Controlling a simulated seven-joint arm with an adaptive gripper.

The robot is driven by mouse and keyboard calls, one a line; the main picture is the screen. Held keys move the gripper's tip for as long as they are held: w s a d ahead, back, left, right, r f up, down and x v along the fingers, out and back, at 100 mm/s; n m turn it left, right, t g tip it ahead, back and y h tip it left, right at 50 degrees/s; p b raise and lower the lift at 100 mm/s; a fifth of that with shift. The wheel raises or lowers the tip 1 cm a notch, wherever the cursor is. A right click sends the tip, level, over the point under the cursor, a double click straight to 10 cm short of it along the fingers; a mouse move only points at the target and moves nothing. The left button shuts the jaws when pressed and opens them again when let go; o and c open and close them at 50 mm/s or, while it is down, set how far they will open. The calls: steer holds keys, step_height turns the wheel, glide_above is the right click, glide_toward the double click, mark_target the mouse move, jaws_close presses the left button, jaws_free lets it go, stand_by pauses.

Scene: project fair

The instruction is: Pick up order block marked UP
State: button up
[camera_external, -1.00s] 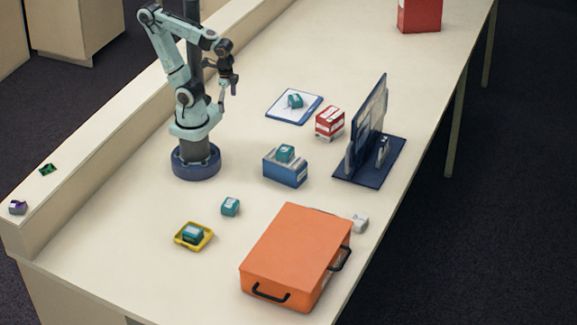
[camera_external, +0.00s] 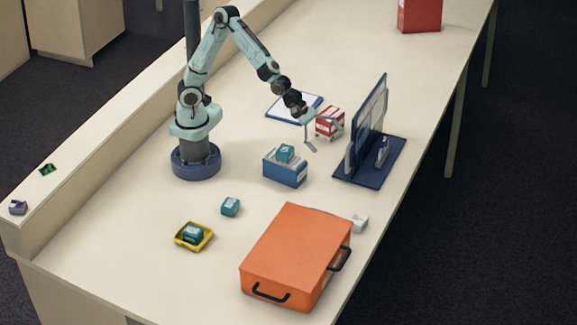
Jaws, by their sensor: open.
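Several teal blocks with pale labels could be the order block; the lettering is too small to read, so I cannot tell which is marked UP. One teal block (camera_external: 285,153) sits on top of a blue box (camera_external: 286,173). Another teal block (camera_external: 230,207) lies on the bare table. A third teal block (camera_external: 193,233) sits in a yellow tray (camera_external: 209,238). The block seen earlier on the clipboard (camera_external: 283,106) is hidden behind my arm now. My gripper (camera_external: 325,137) is open, in front of the red-and-white box and above the right of the blue box, with nothing visible between its fingers.
A red-and-white box (camera_external: 330,119) stands close behind my gripper. A dark blue stand with an upright panel (camera_external: 370,125) is to its right. A large orange case (camera_external: 295,250) and a small white object (camera_external: 360,222) are nearer the front. The table's left middle is clear.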

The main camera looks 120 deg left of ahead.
steer(key=w+r+n+t, duration=0.2)
steer(key=w+n, duration=0.2)
steer(key=n, duration=0.2)
steer(key=n+t, duration=0.1)
steer(key=n, duration=0.1)
glide_toward(359, 218)
steer(key=w, duration=0.1)
steer(key=w+f, duration=0.1)
steer(key=w, duration=0.1)
steer(key=shift+d+f+h, duration=0.1)
steer(key=shift+f+h, duration=0.15)
steer(key=shift+h, duration=0.05)
steer(key=x, duration=0.6)
steer(key=shift+s+f, duration=0.15)
steer(key=shift+f, duration=0.1)
steer(key=shift+w+f, duration=0.25)
steer(key=shift+w, duration=0.3)
steer(key=c, duration=1.3)
